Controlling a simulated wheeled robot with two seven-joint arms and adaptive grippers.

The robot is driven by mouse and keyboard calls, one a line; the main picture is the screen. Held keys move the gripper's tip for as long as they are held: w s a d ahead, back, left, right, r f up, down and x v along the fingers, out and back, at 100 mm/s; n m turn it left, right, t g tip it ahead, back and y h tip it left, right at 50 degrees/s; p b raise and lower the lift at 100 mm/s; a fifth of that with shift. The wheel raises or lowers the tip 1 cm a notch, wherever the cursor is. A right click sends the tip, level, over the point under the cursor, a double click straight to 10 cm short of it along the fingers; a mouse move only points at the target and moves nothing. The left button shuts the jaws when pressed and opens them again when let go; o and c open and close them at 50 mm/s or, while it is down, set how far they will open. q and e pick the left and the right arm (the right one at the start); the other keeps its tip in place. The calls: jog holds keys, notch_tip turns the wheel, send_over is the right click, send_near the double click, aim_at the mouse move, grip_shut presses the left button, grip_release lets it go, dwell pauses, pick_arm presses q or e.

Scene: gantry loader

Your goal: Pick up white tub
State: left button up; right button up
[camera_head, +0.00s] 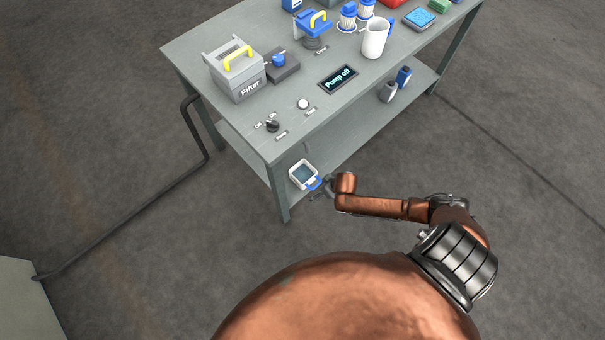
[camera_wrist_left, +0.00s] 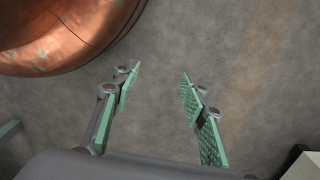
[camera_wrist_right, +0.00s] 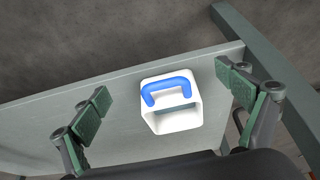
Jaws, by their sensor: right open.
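The white tub (camera_head: 297,182) is a small square open-topped container with a blue handle on its near side. It stands on the lower shelf at the table's near end. My right gripper (camera_head: 322,188) is beside its blue handle in the head view. In the right wrist view the tub (camera_wrist_right: 178,119) with its blue handle lies between the two open fingers of my right gripper (camera_wrist_right: 168,93), nearer the right finger; I cannot tell whether either finger touches it. My left gripper (camera_wrist_left: 160,76) is open and empty over bare floor. It does not show in the head view.
The grey table (camera_head: 215,125) has a leg near the tub, and its top lies above the shelf. On top are a filter box (camera_head: 238,78), a "Pump off" display (camera_head: 338,79) and a white jug (camera_head: 375,38). Bottles (camera_head: 388,92) stand farther along the shelf.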

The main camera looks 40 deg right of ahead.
jog(key=b, duration=0.3)
send_near(302, 177)
jog(key=shift+s+d+f, duration=0.1)
jog(key=shift+s+f, duration=0.3)
jog(key=shift+s, duration=0.05)
pick_arm(q)
notch_tip(302, 177, up, 11)
jog(key=w+d, duration=0.2)
pick_arm(e)
jog(key=shift+w, duration=0.5)
jog(key=b+x, duration=0.2)
jog(key=shift+f, duration=0.45)
jog(key=shift+w+f+b, duration=0.7)
jog(key=shift+f+b, duration=0.1)
jog(key=shift+f, duration=0.15)
pick_arm(q)
jog(key=w+d, duration=0.1)
jog(key=w+d+f+t+h, duration=0.1)
jog(key=w, duration=0.1)
jog(key=w+d+f+t, duration=0.1)
jog(key=shift+w+d+f, duration=0.15)
jog(key=shift+f, duration=0.1)
pick_arm(e)
jog(key=shift+r, duration=0.1)
jog(key=shift+c, duration=0.4)
jog(key=c, duration=1.3)
jog(key=shift+c, duration=0.2)
